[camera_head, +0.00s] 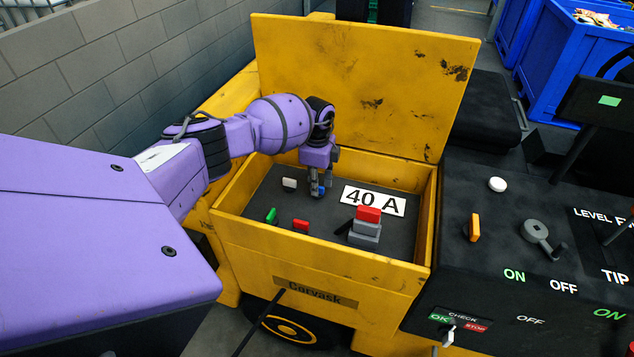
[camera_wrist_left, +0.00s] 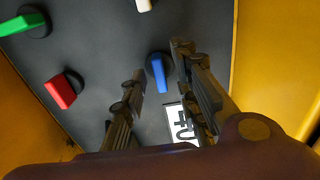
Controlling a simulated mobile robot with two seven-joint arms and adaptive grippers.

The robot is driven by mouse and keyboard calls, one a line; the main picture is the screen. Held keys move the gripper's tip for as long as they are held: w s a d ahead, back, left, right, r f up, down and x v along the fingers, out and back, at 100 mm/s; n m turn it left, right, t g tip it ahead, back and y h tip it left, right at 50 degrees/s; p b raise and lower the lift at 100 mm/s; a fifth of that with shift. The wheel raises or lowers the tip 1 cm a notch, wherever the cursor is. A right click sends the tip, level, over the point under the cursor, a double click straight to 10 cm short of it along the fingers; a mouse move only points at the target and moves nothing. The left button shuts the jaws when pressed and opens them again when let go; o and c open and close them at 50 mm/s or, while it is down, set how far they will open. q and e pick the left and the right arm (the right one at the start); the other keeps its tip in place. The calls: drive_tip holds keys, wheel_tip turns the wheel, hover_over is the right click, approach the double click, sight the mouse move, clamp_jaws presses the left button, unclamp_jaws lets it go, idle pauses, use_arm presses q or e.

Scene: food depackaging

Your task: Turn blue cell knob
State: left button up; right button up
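The blue knob (camera_wrist_left: 158,73) sits on the dark panel inside the yellow box, with its handle pointing toward the bottom of the wrist view. In the head view the blue knob (camera_head: 321,190) is largely hidden by my left gripper (camera_head: 318,187). In the wrist view my left gripper (camera_wrist_left: 159,64) is open, one finger on each side of the knob, with gaps visible between fingers and knob. I cannot tell how far the fingertips are from the panel. My right gripper is not in view.
A white knob (camera_head: 289,184), green knob (camera_head: 271,215) and red knob (camera_head: 300,225) share the panel. A red-topped grey switch (camera_head: 367,228) stands beside the "40 A" label (camera_head: 374,200). The box's yellow walls (camera_head: 330,247) and raised lid (camera_head: 365,85) surround the space.

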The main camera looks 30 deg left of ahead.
use_arm(q)
wheel_tip(320, 180, up, 12)
idle(0.4)
drive_tip(key=shift+f, duration=0.1)
idle(0.4)
